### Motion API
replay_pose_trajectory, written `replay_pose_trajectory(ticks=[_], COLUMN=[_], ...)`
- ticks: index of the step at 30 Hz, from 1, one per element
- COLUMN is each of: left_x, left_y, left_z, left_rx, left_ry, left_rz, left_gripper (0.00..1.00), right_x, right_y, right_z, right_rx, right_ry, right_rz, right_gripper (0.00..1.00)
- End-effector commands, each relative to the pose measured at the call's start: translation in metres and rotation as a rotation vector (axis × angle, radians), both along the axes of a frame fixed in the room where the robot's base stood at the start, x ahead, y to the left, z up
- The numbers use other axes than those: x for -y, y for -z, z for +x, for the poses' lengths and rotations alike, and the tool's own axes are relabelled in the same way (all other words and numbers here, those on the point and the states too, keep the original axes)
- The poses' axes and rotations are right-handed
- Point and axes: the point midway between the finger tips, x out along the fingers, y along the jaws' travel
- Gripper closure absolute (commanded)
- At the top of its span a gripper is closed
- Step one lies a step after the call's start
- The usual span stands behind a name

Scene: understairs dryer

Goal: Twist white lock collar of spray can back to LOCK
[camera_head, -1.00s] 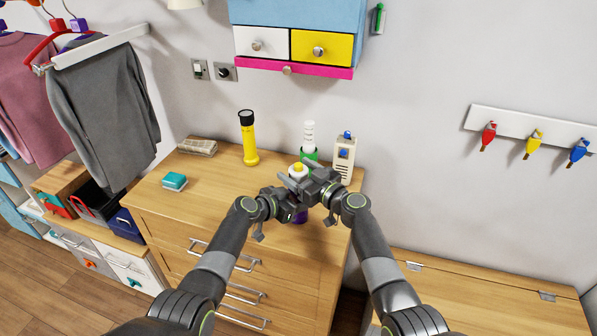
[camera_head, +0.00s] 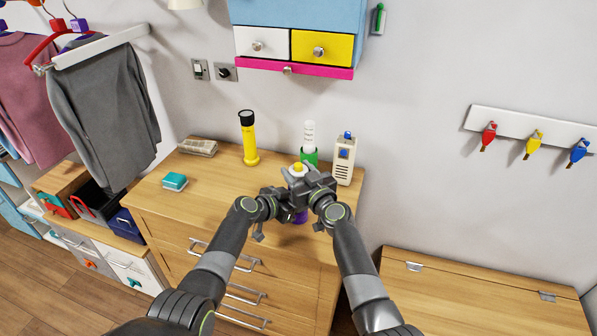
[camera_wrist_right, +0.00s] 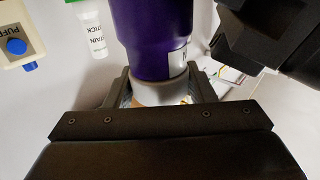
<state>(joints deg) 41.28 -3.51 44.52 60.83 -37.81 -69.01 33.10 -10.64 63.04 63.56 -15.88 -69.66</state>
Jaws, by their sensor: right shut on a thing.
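The spray can stands on the dresser's front right, with a purple body (camera_head: 301,217), a white collar (camera_head: 296,173) and a yellow top (camera_head: 298,167). In the right wrist view the purple body (camera_wrist_right: 149,38) appears inverted, and a white label shows at its edge. My right gripper (camera_head: 299,178) is shut on the white collar, with a finger on either side of the collar (camera_wrist_right: 160,92) in the wrist view. My left gripper (camera_head: 287,200) is at the can's body below the right one. Its fingers are hidden, so I cannot tell whether they grip. The collar's lock marking is not readable.
Behind the can stand a white tube in a green holder (camera_head: 309,139) and a beige box with blue buttons (camera_head: 344,160).

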Motion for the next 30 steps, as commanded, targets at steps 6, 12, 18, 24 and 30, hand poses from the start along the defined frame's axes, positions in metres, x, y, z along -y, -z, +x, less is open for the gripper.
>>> replay_pose_trajectory(ticks=[6, 12, 18, 24, 30], left_x=[0.0012, 0.0015, 0.0014, 0.0013, 0.001], left_y=[-0.0003, -0.0004, -0.0004, -0.0003, -0.0003], left_z=[-0.0006, -0.0007, -0.0006, -0.0006, -0.0004], left_rx=[0.003, 0.001, 0.0, -0.001, 0.0], left_ry=[0.004, 0.004, 0.004, 0.003, 0.003], left_rz=[0.001, -0.001, -0.002, -0.002, -0.002], left_gripper=[0.79, 0.79, 0.79, 0.79, 0.79], right_x=[0.0018, 0.0023, 0.0025, 0.0024, 0.002], right_y=[0.0052, 0.0048, 0.0043, 0.0043, 0.0029], right_z=[-0.0003, -0.0009, -0.0009, -0.001, -0.0008], right_rx=[-0.009, -0.002, 0.001, 0.0, 0.002], right_ry=[0.078, 0.12, 0.132, 0.131, 0.13], right_rz=[-0.005, -0.004, -0.004, -0.004, -0.002], right_gripper=[0.73, 0.73, 0.73, 0.73, 0.28])
